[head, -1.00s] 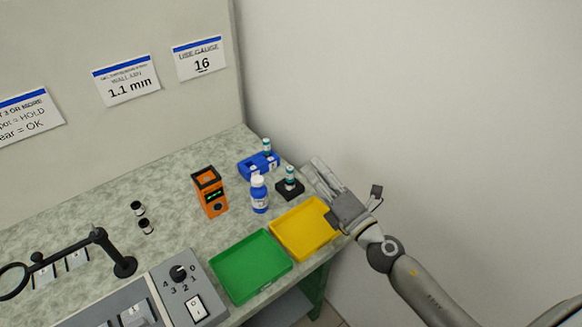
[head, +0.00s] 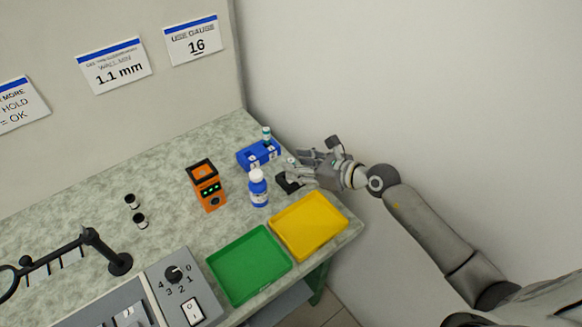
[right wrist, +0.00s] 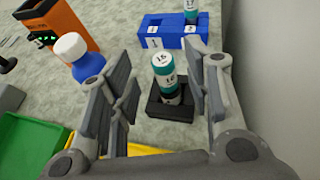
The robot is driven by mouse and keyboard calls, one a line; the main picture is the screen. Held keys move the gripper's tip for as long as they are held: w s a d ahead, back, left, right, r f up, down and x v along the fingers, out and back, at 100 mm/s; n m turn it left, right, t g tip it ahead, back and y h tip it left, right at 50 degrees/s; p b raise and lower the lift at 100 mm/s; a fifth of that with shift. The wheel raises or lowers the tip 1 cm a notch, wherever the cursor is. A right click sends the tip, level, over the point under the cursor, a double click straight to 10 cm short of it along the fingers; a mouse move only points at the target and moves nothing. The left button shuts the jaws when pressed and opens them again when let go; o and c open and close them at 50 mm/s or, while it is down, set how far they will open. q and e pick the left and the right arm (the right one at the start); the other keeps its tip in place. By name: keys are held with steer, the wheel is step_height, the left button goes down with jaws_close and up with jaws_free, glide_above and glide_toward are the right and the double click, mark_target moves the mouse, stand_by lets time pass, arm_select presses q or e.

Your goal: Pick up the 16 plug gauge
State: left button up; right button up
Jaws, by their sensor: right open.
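In the head view my right gripper (head: 297,168) reaches in from the right and mostly hides the gauge. My left gripper is not in view.
A blue holder (head: 258,154) with another teal-topped gauge (head: 266,133) stands just behind. A blue bottle (head: 258,188) and an orange device (head: 206,186) stand left. Yellow (head: 342,216) and green (head: 226,290) trays lie in front. A wall is close on the right.

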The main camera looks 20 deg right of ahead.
mark_target(291, 160)
steer(key=shift+x, duration=1.7)
steer(key=shift+w+d, duration=0.1)
steer(key=shift+d, duration=0.05)
jaws_close()
